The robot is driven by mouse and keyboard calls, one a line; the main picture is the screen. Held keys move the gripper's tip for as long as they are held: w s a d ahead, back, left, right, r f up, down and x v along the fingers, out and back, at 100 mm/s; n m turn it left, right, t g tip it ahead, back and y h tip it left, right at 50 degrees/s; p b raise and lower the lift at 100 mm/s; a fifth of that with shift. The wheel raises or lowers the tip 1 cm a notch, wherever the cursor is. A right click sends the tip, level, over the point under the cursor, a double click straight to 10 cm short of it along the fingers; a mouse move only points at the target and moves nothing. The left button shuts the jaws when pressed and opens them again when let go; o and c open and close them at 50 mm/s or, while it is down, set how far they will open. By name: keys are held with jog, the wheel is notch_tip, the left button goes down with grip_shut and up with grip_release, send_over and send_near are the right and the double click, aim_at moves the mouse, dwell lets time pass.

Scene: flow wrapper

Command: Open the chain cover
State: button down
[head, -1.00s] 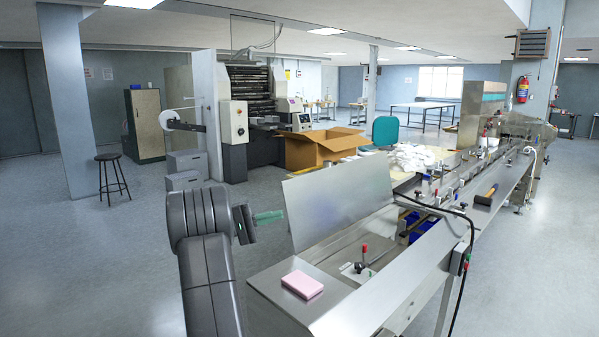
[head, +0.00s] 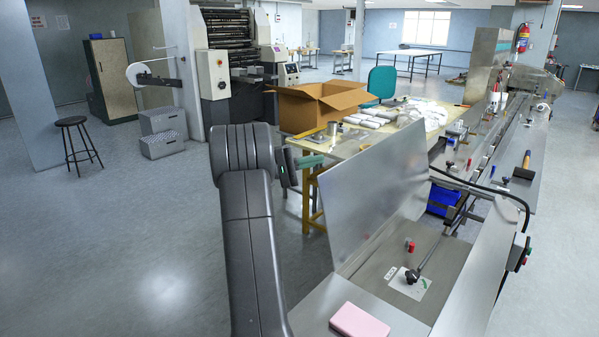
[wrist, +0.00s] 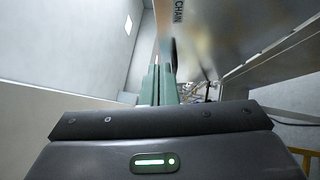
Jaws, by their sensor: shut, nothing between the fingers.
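The chain cover (head: 375,190) is a flat metal panel standing raised and tilted on the near end of the machine. The bay beside it is exposed, with a red-knobbed lever (head: 411,247) and a black knob inside. In the wrist view, the panel (wrist: 215,45) fills the upper right and bears the word "CHAIN". My gripper (head: 312,162) has green fingers and is at the left of the panel's upper edge, on its outer side. The fingers (wrist: 159,85) are together and empty. I cannot tell whether they touch the panel.
A pink block (head: 358,321) lies on the machine's near metal top. A table (head: 350,145) with an open cardboard box (head: 320,105) and white packs stands behind the panel. A hammer (head: 524,165) lies on the right rail.

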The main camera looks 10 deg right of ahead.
aim_at(350, 159)
jog(key=s+d, duration=0.1)
jog(key=d, duration=0.1)
jog(key=s+d+r+p, duration=0.1)
jog(key=d, duration=0.2)
jog(key=s+d+r, duration=0.1)
jog(key=d, duration=0.1)
jog(key=shift+s+d+p, duration=0.1)
jog(key=shift+d+p, duration=0.1)
jog(key=shift+p, duration=0.1)
jog(key=shift+s+d+b, duration=0.25)
jog(key=shift+b, duration=0.25)
jog(key=shift+s+d+r+m+y+b, duration=0.25)
jog(key=shift+s+d+m+y+b, duration=0.1)
jog(key=shift+s+d+b, duration=0.25)
jog(key=shift+s+d+r+m+y+b, duration=0.2)
jog(key=shift+s+d+m+y+b, duration=0.2)
jog(key=shift+s+b, duration=0.2)
jog(key=shift+s+d+r, duration=0.3)
jog(key=shift+s+d, duration=0.15)
jog(key=shift+s, duration=0.05)
